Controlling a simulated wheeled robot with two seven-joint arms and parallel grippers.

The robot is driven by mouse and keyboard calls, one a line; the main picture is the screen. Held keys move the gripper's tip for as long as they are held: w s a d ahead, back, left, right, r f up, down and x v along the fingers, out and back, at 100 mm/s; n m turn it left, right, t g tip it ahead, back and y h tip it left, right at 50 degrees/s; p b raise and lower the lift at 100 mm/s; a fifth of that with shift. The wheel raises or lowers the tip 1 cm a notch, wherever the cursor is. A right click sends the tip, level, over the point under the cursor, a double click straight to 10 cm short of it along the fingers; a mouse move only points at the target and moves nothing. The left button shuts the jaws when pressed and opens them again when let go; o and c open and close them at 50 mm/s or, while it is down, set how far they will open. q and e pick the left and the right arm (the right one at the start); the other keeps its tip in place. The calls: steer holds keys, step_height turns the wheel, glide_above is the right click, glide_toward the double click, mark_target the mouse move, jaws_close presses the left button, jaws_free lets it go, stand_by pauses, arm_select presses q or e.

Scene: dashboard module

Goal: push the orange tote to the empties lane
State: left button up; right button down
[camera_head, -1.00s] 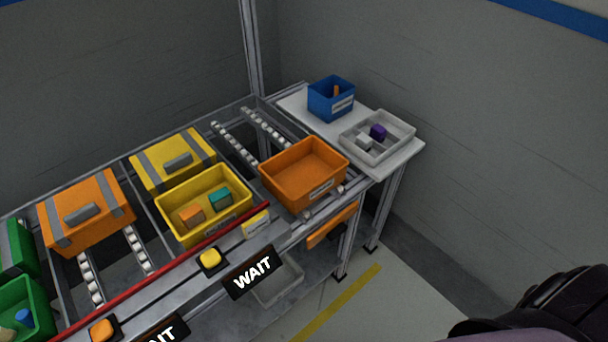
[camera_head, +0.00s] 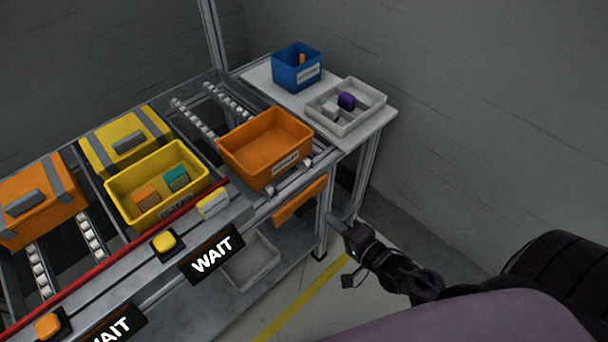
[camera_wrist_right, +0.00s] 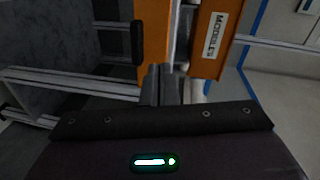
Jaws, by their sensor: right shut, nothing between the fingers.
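The orange tote (camera_head: 250,170) is open and looks empty. It sits at the front right end of a roller lane (camera_head: 198,120), with a white label on its front wall. My right gripper (camera_head: 345,219) is shut and empty, in front of the rack, below and to the right of the tote and apart from it. My left gripper is not in view. No lane sign reading empties is legible.
A yellow tote (camera_head: 120,205) with two blocks stands left of the orange tote. A white side table (camera_head: 372,128) holds a blue bin (camera_head: 297,75) and a grey tray (camera_head: 345,122). An orange panel (camera_head: 300,200) hangs below the rack's front rail. A WAIT sign (camera_head: 212,255) is on the front edge.

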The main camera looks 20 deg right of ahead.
steer(key=m+t+y, duration=0.1)
steer(key=t, duration=0.1)
glide_toward(286, 166)
steer(key=x, duration=0.7)
steer(key=shift+s, duration=0.1)
steer(key=shift+r, duration=0.1)
